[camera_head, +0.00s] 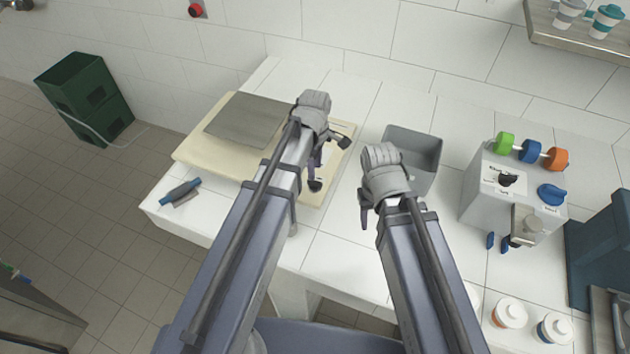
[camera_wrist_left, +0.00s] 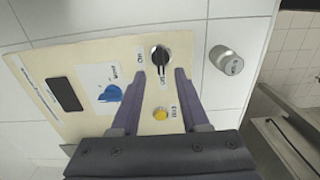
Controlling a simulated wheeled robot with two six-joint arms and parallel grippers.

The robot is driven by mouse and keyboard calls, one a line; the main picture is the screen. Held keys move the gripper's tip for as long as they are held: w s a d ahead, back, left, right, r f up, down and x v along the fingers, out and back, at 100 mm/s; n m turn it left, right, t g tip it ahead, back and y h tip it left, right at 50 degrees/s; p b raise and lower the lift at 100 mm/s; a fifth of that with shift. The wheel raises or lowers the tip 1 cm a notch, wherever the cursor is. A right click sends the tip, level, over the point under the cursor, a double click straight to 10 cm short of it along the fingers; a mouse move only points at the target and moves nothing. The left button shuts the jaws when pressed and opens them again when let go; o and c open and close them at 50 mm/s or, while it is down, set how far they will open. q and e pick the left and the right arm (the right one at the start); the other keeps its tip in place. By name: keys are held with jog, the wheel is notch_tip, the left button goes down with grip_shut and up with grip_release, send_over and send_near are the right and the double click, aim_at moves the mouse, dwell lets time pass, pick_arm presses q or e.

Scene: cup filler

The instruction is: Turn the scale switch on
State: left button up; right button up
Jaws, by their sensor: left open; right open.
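The cream scale (camera_head: 195,152) lies on the white counter with a grey plate (camera_head: 245,120) on it. In the left wrist view its panel (camera_wrist_left: 40,60) shows a black rotary switch (camera_wrist_left: 160,56) with ON and OFF lettering beside it. My left gripper (camera_head: 329,163) is over the scale's right end. In the left wrist view its open fingers (camera_wrist_left: 161,74) are on either side of the switch, with nothing held; I cannot tell whether they touch it. In the head view the left gripper hides the switch. My right gripper (camera_head: 365,208) is open and empty, over the counter to the right.
The scale panel also has a yellow button (camera_wrist_left: 160,114) and a dark display (camera_wrist_left: 65,94). A grey bin (camera_head: 425,145) stands behind my right gripper. A grey dispenser (camera_head: 480,200) with coloured knobs stands further right. A blue-handled tool (camera_head: 180,192) lies at the counter's left edge.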

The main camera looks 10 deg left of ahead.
aim_at(315, 181)
pick_arm(q)
notch_tip(315, 181, down, 6)
jog(key=b, duration=0.5)
jog(key=shift+r, duration=0.15)
grip_shut()
